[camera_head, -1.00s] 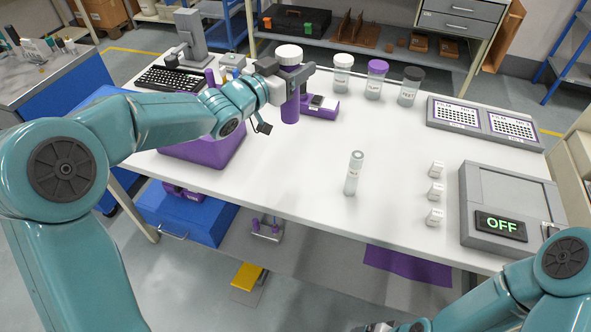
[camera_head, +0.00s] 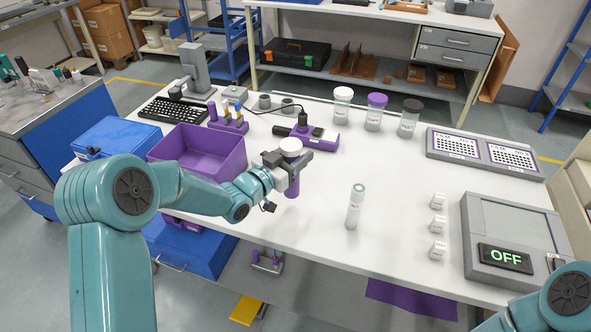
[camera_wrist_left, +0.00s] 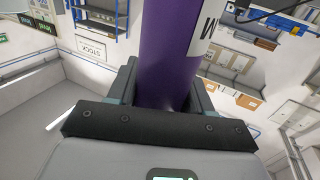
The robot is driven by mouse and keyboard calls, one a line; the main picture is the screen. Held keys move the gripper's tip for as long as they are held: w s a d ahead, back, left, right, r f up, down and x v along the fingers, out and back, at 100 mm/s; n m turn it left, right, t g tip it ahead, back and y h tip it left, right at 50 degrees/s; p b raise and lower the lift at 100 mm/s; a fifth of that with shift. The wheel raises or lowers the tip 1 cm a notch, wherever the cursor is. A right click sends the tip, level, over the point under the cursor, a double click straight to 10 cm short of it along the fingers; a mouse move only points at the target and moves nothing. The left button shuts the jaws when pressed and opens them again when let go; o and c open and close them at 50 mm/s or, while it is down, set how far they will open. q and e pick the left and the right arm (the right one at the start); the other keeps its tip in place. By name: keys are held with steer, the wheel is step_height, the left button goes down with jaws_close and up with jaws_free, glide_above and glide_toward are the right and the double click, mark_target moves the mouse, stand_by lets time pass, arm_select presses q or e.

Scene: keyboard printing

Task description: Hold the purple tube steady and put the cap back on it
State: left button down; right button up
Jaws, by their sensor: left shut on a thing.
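My left gripper (camera_head: 287,171) is shut around the purple tube (camera_head: 292,188) and holds it upright near the middle of the table. A white round cap (camera_head: 291,146) shows at the tube's top; I cannot tell how firmly it sits. In the left wrist view the purple tube (camera_wrist_left: 168,50) stands between the two dark fingers, with part of a white label on its right side. Its top end is out of that view. My right gripper is out of view; only part of my right arm shows at the lower right.
A purple bin (camera_head: 232,163) is to the left, and a purple device (camera_head: 322,140) lies behind. Jars with white, purple and black lids stand farther back. Small white blocks (camera_head: 437,226) and a grey OFF box (camera_head: 506,256) are right.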

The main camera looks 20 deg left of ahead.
arm_select(q)
steer(key=shift+w+a+f, duration=0.1)
steer(key=shift+f, duration=0.7)
step_height(320, 180, down, 4)
steer(key=shift+r, duration=0.15)
steer(key=shift+f, duration=0.25)
steer(key=shift+c, duration=2.4)
jaws_free()
steer(key=shift+r, duration=0.1)
